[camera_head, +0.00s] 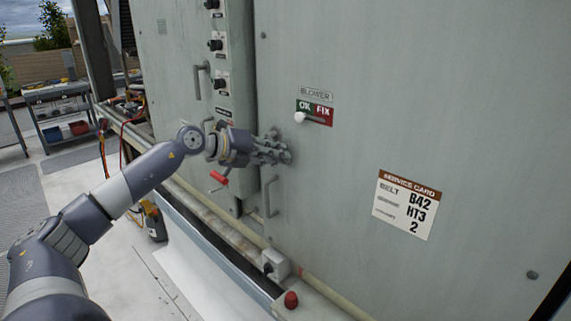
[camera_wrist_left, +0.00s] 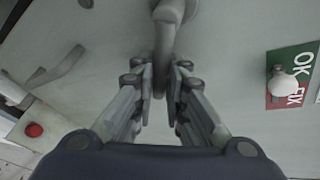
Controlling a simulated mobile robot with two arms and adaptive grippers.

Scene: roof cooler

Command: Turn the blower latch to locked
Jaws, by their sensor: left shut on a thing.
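The blower latch (camera_wrist_left: 170,12) is a grey metal lever on the pale green cabinet door. In the left wrist view its round hub is at the top and its arm runs down between my fingers. My left gripper (camera_wrist_left: 161,82) is shut on the lever arm. In the head view the left gripper (camera_head: 277,151) is against the door, below and left of the blower label (camera_head: 316,94), and hides most of the latch. I see no lock marking, so I cannot tell which position the latch is in. My right gripper is not in view.
A door handle (camera_head: 270,197) is just below. A service card (camera_head: 405,204) is at right. A red button (camera_head: 291,299) is low in front.

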